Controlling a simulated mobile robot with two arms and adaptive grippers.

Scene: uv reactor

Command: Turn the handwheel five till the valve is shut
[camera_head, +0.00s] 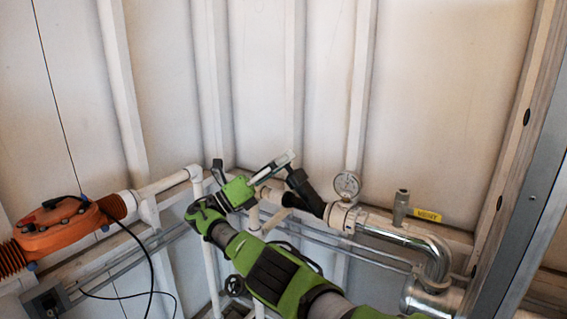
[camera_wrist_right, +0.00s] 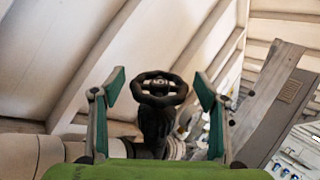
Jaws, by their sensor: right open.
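The black handwheel (camera_wrist_right: 144,78) shows in the right wrist view, on top of a dark valve neck (camera_wrist_right: 156,124). I take it to be handwheel five, but no label is readable. My right gripper (camera_wrist_right: 160,82) is open, with one green-padded finger on each side of the wheel. Gaps show between the pads and the rim, and nothing is gripped. In the head view my right gripper (camera_head: 283,178) is beside the tilted black valve neck (camera_head: 311,197) on the pipe. The wheel there is mostly hidden or hard to make out. My left gripper is not in view.
An orange unit (camera_head: 58,227) is at left. Another dark handwheel (camera_head: 235,285) is low down. Ribbed wall panels stand behind.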

